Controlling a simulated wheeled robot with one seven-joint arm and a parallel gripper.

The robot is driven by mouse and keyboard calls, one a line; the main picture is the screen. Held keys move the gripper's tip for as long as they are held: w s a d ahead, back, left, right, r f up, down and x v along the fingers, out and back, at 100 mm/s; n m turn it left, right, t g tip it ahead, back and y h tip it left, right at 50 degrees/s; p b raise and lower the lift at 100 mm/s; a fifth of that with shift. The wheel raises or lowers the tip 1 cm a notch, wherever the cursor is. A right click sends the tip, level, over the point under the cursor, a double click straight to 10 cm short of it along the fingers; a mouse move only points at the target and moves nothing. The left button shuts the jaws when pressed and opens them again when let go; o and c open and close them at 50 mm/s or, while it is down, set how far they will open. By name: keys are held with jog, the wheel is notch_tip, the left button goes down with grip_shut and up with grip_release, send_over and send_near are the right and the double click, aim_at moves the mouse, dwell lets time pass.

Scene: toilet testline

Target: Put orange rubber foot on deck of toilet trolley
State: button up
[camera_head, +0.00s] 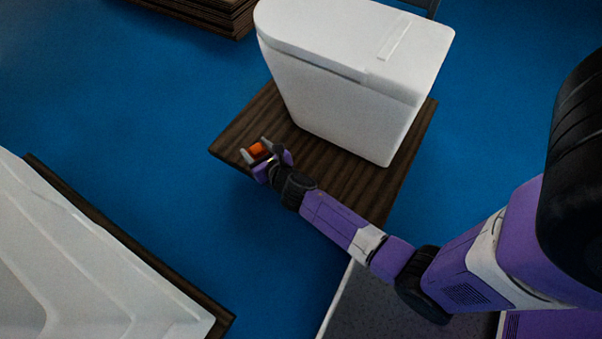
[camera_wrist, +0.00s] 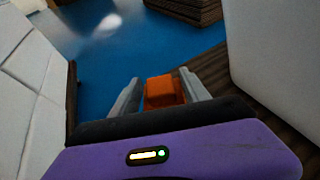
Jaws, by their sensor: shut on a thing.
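The orange rubber foot (camera_head: 257,150) is a small orange block held between the fingers of my gripper (camera_head: 257,153). In the wrist view the orange rubber foot (camera_wrist: 161,92) sits between the two grey fingertips of my gripper (camera_wrist: 164,94). The toilet trolley's deck (camera_head: 240,135) is a dark brown wooden board carrying a white toilet (camera_head: 350,75). In the head view my gripper appears over the deck's left corner. I cannot tell the gap between the foot and the deck. The deck also shows at the right of the wrist view (camera_wrist: 214,68).
A large white basin-like piece (camera_head: 80,270) on a dark board stands at the lower left. A brown wooden stack (camera_head: 215,14) lies at the upper left on the blue floor (camera_head: 120,90). The toilet blocks the deck's middle; its left corner has bare room.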

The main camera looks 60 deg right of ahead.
aim_at(294, 158)
jog(key=s+d+f+m+g+h+b, duration=0.1)
jog(key=d+f+m+g+h+b, duration=0.1)
jog(key=d+f+b, duration=0.6)
jog(key=s+d+f+m+g+h+b, duration=0.1)
jog(key=d+f+m+h+b, duration=0.2)
jog(key=d, duration=0.8)
jog(key=shift+n+y, duration=0.4)
jog(key=shift+y, duration=0.2)
notch_tip(294, 158, down, 20)
jog(key=b, duration=1.7)
jog(key=shift+d+f+b, duration=0.1)
jog(key=shift+b, duration=0.25)
jog(key=shift+f, duration=0.2)
jog(key=o, duration=1.5)
jog(key=shift+c, duration=0.2)
